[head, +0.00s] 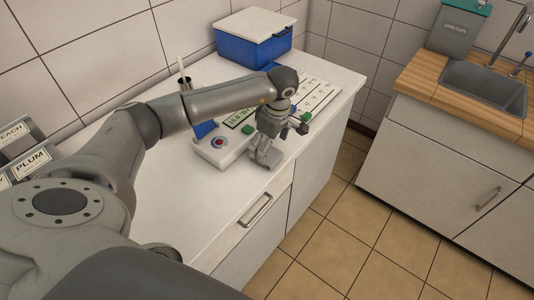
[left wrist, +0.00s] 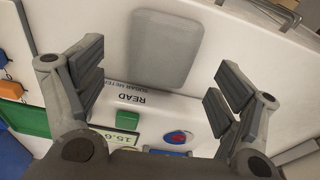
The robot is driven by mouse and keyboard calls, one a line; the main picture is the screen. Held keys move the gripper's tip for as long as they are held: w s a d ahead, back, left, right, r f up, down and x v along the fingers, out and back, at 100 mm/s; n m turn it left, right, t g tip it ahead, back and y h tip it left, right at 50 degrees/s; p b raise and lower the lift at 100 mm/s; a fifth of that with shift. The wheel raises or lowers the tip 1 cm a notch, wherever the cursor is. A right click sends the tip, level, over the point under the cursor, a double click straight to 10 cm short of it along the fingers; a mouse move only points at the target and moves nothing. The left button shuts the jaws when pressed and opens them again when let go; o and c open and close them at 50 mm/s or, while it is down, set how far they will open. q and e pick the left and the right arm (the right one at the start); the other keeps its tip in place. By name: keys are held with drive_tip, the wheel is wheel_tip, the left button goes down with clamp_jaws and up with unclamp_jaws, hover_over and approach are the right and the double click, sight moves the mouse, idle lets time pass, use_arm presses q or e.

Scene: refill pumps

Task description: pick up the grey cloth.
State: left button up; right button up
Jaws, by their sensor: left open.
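The grey cloth (left wrist: 165,48) shows in the left wrist view as a flat, rounded grey square on the white surface, just beyond the meter's READ label. My left gripper (left wrist: 158,82) is open and empty, with one finger pair to each side of the cloth's near end in that view. In the head view my left gripper (head: 265,155) points down beside the meter near the counter's front edge. There I cannot tell the cloth apart from the grey fingers. My right gripper is in neither view.
A blue box (head: 252,48) with a white lid stands at the back. The counter's front left (head: 190,215) is clear. A sink (head: 485,88) is at right.

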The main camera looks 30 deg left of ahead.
sight(274, 155)
use_arm(q)
drive_tip(key=shift+a+f+p, duration=0.2)
drive_tip(key=shift+f+p, duration=0.35)
drive_tip(key=shift+f, duration=1.35)
drive_tip(key=c, duration=0.9)
